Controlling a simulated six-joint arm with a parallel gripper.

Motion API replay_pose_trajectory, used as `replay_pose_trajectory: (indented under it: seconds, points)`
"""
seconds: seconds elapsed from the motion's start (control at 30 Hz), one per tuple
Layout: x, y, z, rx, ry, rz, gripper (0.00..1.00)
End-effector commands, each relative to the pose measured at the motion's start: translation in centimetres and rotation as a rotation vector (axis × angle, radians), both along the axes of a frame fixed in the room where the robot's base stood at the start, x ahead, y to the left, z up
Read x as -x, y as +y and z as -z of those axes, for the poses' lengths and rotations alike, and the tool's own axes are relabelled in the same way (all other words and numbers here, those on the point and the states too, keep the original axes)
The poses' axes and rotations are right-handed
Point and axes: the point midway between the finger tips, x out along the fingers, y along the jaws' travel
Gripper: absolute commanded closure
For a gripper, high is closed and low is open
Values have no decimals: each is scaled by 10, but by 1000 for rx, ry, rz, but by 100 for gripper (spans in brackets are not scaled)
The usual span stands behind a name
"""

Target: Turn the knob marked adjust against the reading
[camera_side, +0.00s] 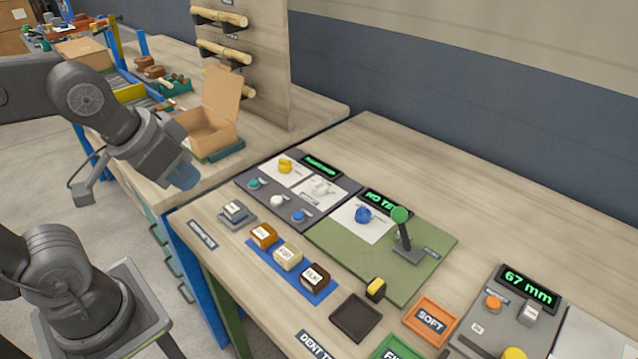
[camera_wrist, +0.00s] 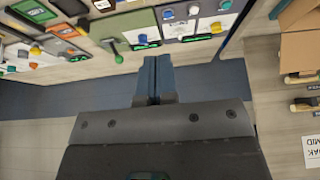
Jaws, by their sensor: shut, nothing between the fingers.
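Several knobs stand on the panels, and I cannot read which one is marked adjust. A yellow knob (camera_side: 285,166) and a white knob (camera_side: 322,188) sit on the grey panel, and a blue knob (camera_side: 363,215) on the green panel. An orange knob (camera_side: 493,302) and another yellow knob (camera_side: 515,353) sit on the right panel, below a display (camera_side: 529,285) reading 67 mm. My gripper (camera_side: 183,178) is shut and empty, left of the panels and apart from them. Its blue fingers (camera_wrist: 151,80) lie together in the wrist view.
A green-topped lever (camera_side: 402,232) stands up from the green panel. Labelled blocks sit on a blue strip (camera_side: 249,246). A black tray (camera_side: 355,318) and an orange tray (camera_side: 445,312) lie in front. An open cardboard box (camera_side: 208,130) stands behind my gripper. The table's back is bare.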

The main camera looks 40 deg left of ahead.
Motion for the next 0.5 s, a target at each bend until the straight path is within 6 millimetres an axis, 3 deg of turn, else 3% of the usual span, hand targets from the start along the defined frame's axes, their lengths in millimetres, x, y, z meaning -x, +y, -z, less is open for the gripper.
replay_pose_trajectory:
  seconds: [0.1, 0.27, 0.37, 0.5]
  points:
    - [0, 0, 0, 0, 0, 0, 100]
    - [-6, 0, -4, -7, 10, 10, 86]
    - [-24, 2, -12, -24, 42, 41, 76]
    - [-68, 5, -27, -64, 112, 122, 63]
